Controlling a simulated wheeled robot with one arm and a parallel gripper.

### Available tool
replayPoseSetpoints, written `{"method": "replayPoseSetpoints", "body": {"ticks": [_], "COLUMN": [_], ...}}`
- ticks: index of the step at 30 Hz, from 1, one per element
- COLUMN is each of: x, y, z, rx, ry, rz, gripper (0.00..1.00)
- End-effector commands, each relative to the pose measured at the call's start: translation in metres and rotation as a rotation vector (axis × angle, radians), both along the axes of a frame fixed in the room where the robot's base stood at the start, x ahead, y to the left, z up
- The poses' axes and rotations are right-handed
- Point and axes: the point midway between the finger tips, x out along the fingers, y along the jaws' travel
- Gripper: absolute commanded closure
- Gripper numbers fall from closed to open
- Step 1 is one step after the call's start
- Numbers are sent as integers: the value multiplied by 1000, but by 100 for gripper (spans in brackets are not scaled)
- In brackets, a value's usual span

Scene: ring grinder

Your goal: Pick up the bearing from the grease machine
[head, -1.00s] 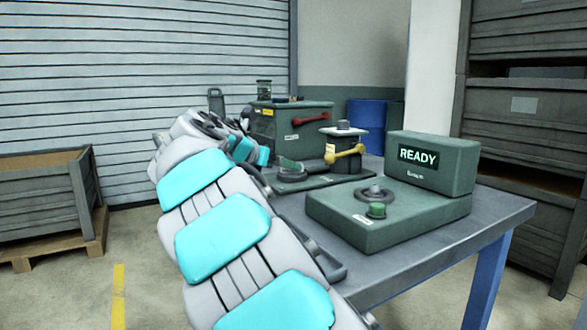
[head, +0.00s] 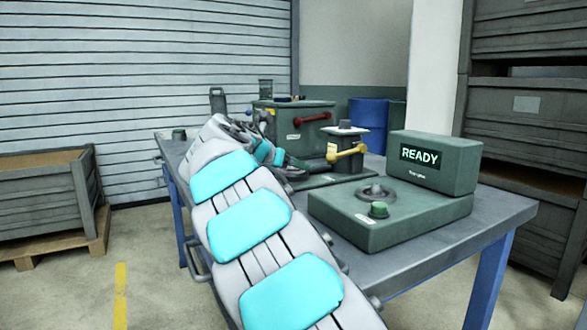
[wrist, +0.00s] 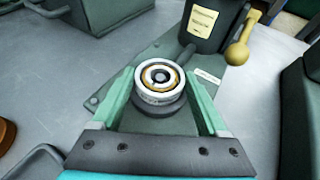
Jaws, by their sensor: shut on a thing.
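The bearing (wrist: 160,78), a silver ring with a golden-brown inner band, is at the middle of the wrist view. It is over a dark round seat on the base plate of the grease machine (wrist: 208,25), which has a yellow lever. The machine also shows in the head view (head: 344,140). My gripper (wrist: 160,92) is shut on the bearing, one green finger on each side. Whether the bearing touches the seat I cannot tell. In the head view my gripper (head: 285,160) is low over the left part of the machine's plate, and the bearing cannot be made out.
A green machine with a READY display (head: 420,154) stands at the right of the table (head: 480,225). A green box with a red lever (head: 312,118) stands behind my gripper. A small green-topped part (head: 179,133) is at the table's far left.

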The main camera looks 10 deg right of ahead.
Motion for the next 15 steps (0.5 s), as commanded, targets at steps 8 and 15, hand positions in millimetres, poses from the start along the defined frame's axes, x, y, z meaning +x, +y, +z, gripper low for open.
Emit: {"method": "replayPoseSetpoints", "body": {"ticks": [8, 15], "x": [0, 0], "y": [0, 0], "z": [0, 0], "rx": [0, -1], "ry": [0, -1], "rz": [0, 0], "gripper": [72, 96]}}
